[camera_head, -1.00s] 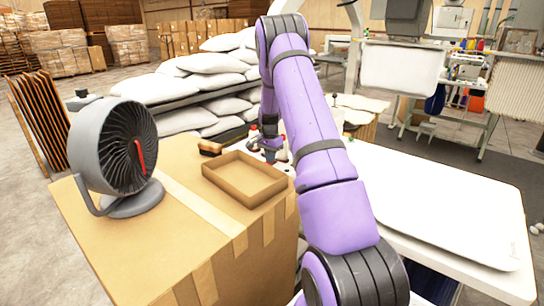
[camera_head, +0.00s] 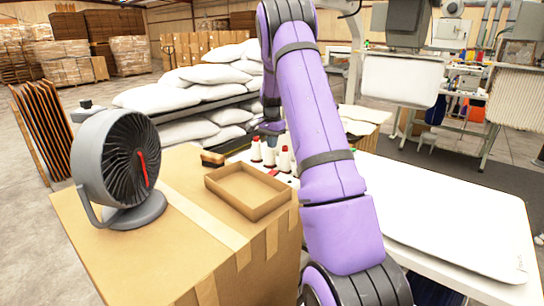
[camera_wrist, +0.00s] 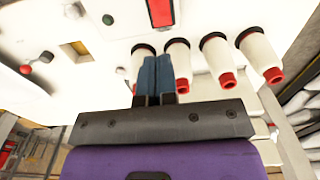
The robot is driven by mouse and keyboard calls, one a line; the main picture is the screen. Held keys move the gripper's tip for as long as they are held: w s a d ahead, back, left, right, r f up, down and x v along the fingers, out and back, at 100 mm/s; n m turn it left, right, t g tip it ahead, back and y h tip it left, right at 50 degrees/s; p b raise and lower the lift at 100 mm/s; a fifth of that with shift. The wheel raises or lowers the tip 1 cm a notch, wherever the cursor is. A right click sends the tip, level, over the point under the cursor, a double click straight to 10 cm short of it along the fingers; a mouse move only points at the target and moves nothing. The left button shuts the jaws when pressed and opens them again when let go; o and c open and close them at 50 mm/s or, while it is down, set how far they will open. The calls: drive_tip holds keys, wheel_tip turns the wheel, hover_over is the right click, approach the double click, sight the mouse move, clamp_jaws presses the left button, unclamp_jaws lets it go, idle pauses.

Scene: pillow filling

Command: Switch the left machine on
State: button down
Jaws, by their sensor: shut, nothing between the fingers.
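The white machine (camera_wrist: 110,20) fills the upper part of the wrist view. A red rectangular part in a dark frame (camera_wrist: 160,12) sits on it, beyond my fingertips; it may be the switch. My gripper (camera_wrist: 157,60) is shut and empty, with its blue-grey fingers side by side. It points toward that red part and is apart from it in the picture. In the head view my gripper (camera_head: 268,127) shows small above white cones with red tips (camera_head: 270,153). Most of the machine is hidden behind my arm there.
Several white cones (camera_wrist: 220,60) stand close to the right of my fingers. Red and dark knobs (camera_wrist: 35,62) lie to the left. A cardboard box (camera_head: 130,250) holds a grey fan (camera_head: 115,160) and an open tray (camera_head: 245,188). A white table (camera_head: 440,215) is at right.

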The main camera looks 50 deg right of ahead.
sight(274, 171)
drive_tip(key=shift+r, duration=1.4)
drive_tip(key=shift+w+a+h, duration=0.1)
drive_tip(key=shift+a+h, duration=0.15)
drive_tip(key=shift+h, duration=0.15)
drive_tip(key=shift+r, duration=0.1)
drive_tip(key=f, duration=0.4)
drive_tip(key=d+f, duration=0.1)
drive_tip(key=f, duration=0.9)
drive_tip(key=shift+d, duration=0.4)
